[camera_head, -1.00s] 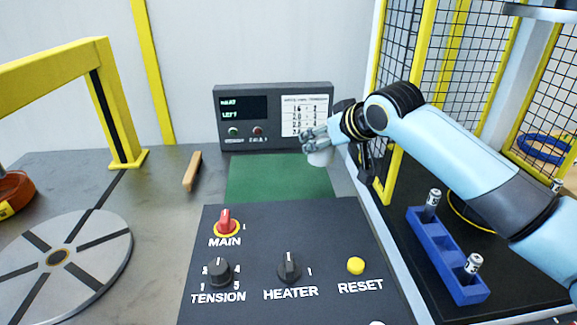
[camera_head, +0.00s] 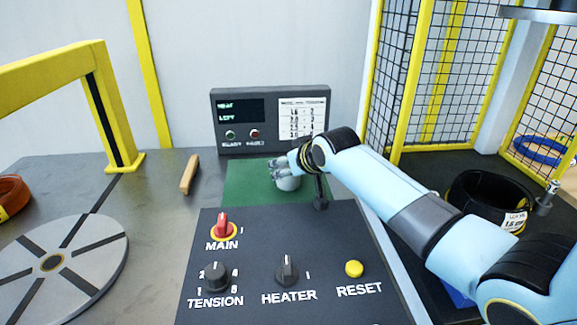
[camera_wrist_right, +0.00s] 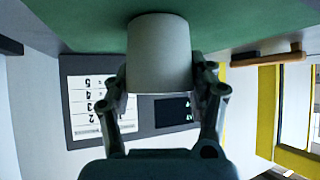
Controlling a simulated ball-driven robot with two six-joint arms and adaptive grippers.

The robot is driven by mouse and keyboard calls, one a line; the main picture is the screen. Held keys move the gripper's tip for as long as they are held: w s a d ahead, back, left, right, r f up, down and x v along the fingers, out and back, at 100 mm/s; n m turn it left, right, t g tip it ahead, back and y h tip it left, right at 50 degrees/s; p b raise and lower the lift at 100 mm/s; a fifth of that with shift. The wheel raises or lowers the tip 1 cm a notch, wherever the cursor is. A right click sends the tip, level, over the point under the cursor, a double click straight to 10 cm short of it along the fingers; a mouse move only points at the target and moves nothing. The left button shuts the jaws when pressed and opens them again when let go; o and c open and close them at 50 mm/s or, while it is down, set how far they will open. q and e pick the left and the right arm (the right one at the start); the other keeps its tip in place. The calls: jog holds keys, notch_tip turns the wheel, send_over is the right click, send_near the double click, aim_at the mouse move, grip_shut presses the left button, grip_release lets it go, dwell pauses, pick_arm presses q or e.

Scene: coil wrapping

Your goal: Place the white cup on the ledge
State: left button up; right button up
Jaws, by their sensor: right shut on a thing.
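The white cup (camera_head: 288,183) is in the head view, over the green mat (camera_head: 247,190) behind the control panel. My right gripper (camera_head: 284,170) is shut on it, and the arm comes in from the right. In the right wrist view the cup (camera_wrist_right: 159,55) sits between the two fingers of the gripper (camera_wrist_right: 165,85), with the green surface close by. I cannot tell whether the cup touches the mat. No part named as a ledge can be picked out for certain. My left gripper is not in view.
The dark control panel (camera_head: 318,240) with knobs stands in front of the mat. A grey display box (camera_head: 270,122) is behind it. A wooden-handled tool (camera_head: 189,174), a slotted disc (camera_head: 90,262) and a yellow frame (camera_head: 125,125) are left. A black coil (camera_head: 462,190) is right.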

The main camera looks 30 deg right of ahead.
jog(key=shift+f, duration=0.1)
jog(key=o, duration=1.2)
jog(key=shift+c, duration=0.2)
